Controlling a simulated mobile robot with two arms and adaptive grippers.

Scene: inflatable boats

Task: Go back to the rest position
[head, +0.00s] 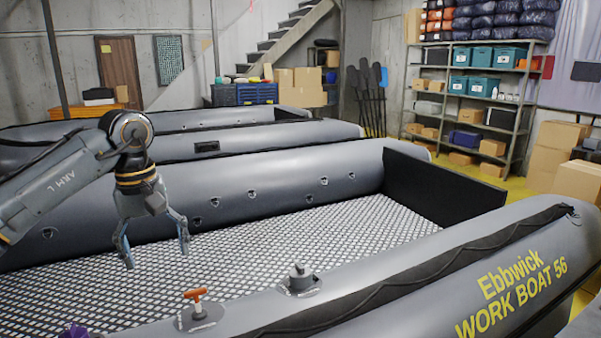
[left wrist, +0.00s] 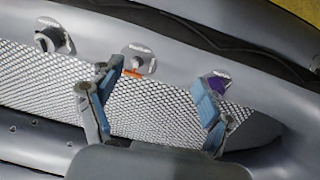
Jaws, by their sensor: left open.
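My left gripper (head: 155,247) hangs pointing down over the boat's patterned floor (head: 350,222), with its fingers apart and nothing between them. In the left wrist view its two blue-padded fingers (left wrist: 155,105) are spread, with the floor behind them. My right gripper is in neither view. The grey inflatable boat (head: 475,252) carries the words "Ebbwick WORK BOAT 56" on its near tube. On that tube sit a valve with an orange T-handle (head: 196,300) and a grey valve (head: 299,277). A purple thing (head: 75,330) is cut off at the lower left edge.
More grey boats (head: 260,135) lie behind. Shelves (head: 470,100) with boxes and teal bins stand at the back right. Cardboard boxes (head: 553,150) are stacked at the right. Paddles (head: 368,90) lean at the back wall. The space above the boat floor right of my left gripper is clear.

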